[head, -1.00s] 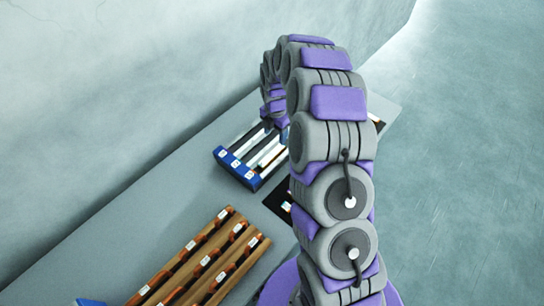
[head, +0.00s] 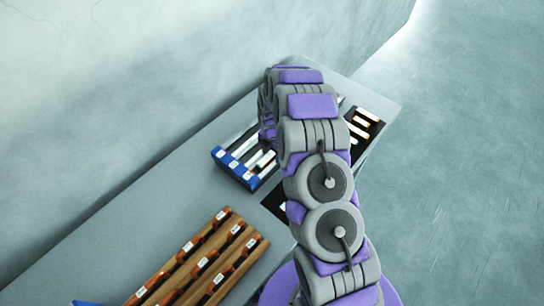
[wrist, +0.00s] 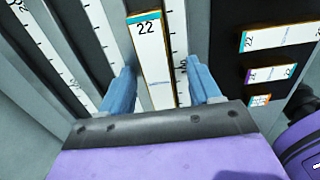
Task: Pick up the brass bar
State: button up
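A bar with brass-coloured edges and a white face marked 22 (wrist: 151,48) lies in the wrist view, in a slot of the blue-fronted rack (head: 230,170). My gripper (wrist: 160,75) is open, with one blue finger on each side of the bar. A gap shows between the left finger and the bar; I cannot tell whether the right finger touches it. The bar's lower end is hidden by my gripper's body. In the head view my arm hides the gripper and part of the rack.
Scale-marked strips (wrist: 101,40) line the rack beside the bar. A black tray with several labelled bars (head: 364,124) lies to the right, and shows in the wrist view (wrist: 270,40). A wooden rack (head: 200,262) is at lower left. A wall stands behind the grey table.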

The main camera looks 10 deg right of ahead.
jog(key=shift+s+a, duration=0.1)
jog(key=shift+a, duration=0.55)
jog(key=c, duration=0.3)
jog(key=shift+d, duration=0.45)
jog(key=c, duration=0.6)
grip_shut()
jog(key=shift+a, duration=0.2)
